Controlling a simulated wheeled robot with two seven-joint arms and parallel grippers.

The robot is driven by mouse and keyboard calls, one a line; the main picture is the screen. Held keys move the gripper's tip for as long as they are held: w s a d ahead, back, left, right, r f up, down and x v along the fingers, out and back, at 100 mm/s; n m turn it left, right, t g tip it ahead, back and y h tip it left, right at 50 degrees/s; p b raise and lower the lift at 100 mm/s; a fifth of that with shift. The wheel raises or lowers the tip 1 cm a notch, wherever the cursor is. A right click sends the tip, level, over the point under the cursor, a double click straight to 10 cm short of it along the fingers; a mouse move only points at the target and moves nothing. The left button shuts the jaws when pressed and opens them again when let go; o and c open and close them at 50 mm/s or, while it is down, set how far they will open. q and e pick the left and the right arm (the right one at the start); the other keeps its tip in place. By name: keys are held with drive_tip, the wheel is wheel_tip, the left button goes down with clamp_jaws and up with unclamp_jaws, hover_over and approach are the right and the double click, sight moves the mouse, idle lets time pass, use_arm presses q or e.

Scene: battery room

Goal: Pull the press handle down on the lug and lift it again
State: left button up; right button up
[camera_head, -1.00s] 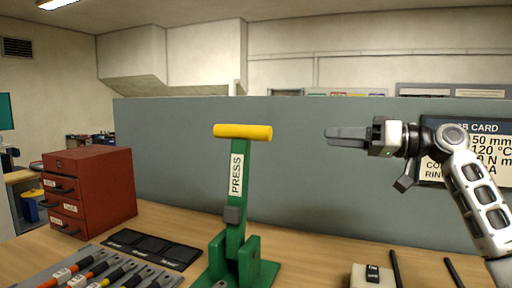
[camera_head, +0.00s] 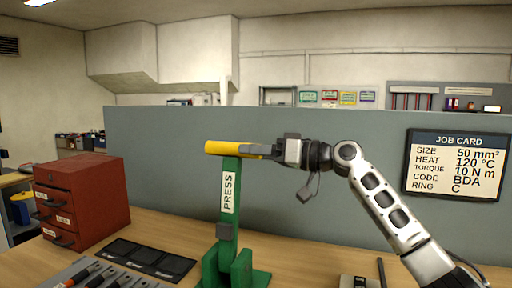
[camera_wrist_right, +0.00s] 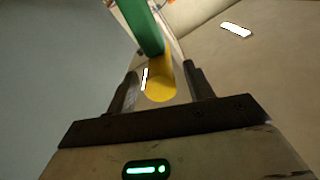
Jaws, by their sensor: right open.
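The green press (camera_head: 228,213) stands on the bench with its lever upright and a "PRESS" label on it. Its yellow handle (camera_head: 222,148) lies crosswise at the top. My right gripper (camera_head: 258,151) is at the right end of the handle. In the right wrist view, the handle (camera_wrist_right: 160,84) lies between the two spread fingers of the right gripper (camera_wrist_right: 160,90), and I see a gap on each side. The lug cannot be made out; the press's lower front is cut off by the frame edge. My left gripper is not in view.
A red drawer cabinet (camera_head: 83,199) stands at the left, beside a black segmented mat (camera_head: 146,259) and a tray of tools (camera_head: 72,277). A grey partition (camera_head: 300,180) runs behind, with a job card (camera_head: 456,165). A small pale box (camera_head: 359,282) is at the front right.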

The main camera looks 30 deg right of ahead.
drive_tip(key=shift+w+a, duration=0.1)
clamp_jaws()
drive_tip(key=shift+s+a+n+b, duration=0.3)
drive_tip(key=shift+s+a+b, duration=0.05)
drive_tip(key=shift+s+a, duration=0.15)
use_arm(q)
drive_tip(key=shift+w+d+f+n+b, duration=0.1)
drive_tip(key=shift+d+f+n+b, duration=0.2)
drive_tip(key=shift+b, duration=0.7)
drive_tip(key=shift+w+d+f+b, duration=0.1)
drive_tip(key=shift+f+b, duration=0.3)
drive_tip(key=shift+b, duration=0.6)
use_arm(e)
drive_tip(key=s+a+f+n, duration=0.1)
drive_tip(key=s+a+n, duration=0.5)
drive_tip(key=s+a, duration=0.3)
drive_tip(key=shift+s+a+f+n, duration=0.3)
drive_tip(key=shift+a+f, duration=0.1)
drive_tip(key=shift+a, duration=0.8)
